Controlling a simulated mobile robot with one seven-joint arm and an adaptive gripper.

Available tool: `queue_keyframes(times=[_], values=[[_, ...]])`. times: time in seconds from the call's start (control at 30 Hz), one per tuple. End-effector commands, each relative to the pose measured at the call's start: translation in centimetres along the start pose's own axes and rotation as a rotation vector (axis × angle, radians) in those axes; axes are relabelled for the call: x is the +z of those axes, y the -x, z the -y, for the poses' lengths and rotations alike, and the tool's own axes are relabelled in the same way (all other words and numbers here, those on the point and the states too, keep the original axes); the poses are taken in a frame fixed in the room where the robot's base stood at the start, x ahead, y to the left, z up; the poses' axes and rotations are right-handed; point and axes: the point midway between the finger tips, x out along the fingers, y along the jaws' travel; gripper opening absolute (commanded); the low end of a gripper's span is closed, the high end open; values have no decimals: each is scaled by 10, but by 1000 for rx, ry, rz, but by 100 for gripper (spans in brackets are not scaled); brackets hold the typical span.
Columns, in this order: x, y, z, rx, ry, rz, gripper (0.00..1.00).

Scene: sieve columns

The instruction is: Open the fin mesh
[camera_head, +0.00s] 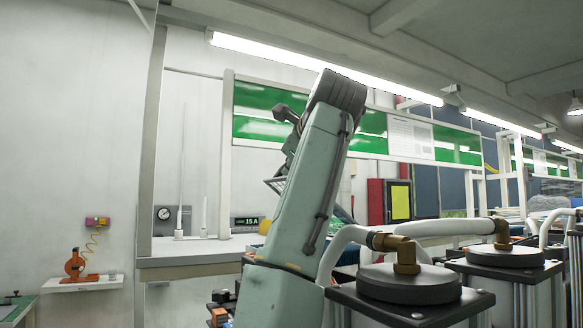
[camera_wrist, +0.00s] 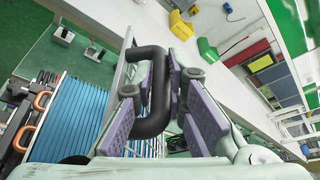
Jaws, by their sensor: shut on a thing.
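The fin mesh (camera_wrist: 78,108), a panel of parallel blue fins, lies at the left in the wrist view. A thick black C-shaped handle (camera_wrist: 151,127) stands beside it in the middle of that view. My gripper (camera_wrist: 166,82), with purple-padded fingers, is shut on the handle's long bar. Part of the handle is hidden by the left finger. How the handle joins the mesh is hard to see. In the head view my arm hides most of this area, and the mesh cannot be made out.
In the head view, black-capped columns (camera_head: 409,284) with white hoses (camera_head: 343,243) stand close at the right of my arm.

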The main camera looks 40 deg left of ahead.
Motion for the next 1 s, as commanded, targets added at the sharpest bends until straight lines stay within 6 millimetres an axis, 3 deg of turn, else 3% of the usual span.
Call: queue_keyframes(times=[0.17, 0.2, 0.3, 0.63, 1.0], values=[[-1, 0, 1, -3, 0, -2, 0], [-1, 0, 1, -3, 0, -2, 14], [-1, 0, 1, -2, 0, -2, 21], [0, 2, 0, -1, 0, -1, 21], [-1, 59, 2, -6, -2, -1, 21]])
